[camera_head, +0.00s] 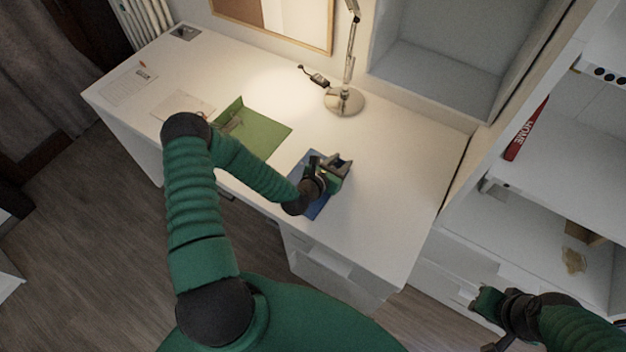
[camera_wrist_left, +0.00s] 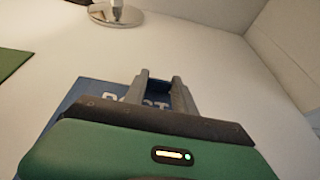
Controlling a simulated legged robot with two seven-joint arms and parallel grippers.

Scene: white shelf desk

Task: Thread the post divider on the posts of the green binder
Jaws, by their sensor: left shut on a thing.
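The green binder (camera_head: 265,135) lies open on the white desk, left of my left gripper. Its metal posts (camera_head: 233,121) show small near its left part, partly behind my left arm. My left gripper (camera_head: 342,162) is shut on the blue post divider (camera_head: 322,207), which is partly hidden under the gripper. In the left wrist view the divider (camera_wrist_left: 98,92) shows pale lettering between and beside the fingers (camera_wrist_left: 160,88). I cannot tell whether it touches the desk. A green edge of the binder (camera_wrist_left: 12,62) shows at that view's left. My right gripper (camera_head: 484,303) is at the lower right, its jaws unclear.
A desk lamp (camera_head: 344,101) stands behind the divider, with a small dark object (camera_head: 314,77) beside it. Papers (camera_head: 130,86) lie at the desk's far left. A shelf unit (camera_head: 540,180) with a red binder (camera_head: 526,131) stands at right. The desk right of the gripper is clear.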

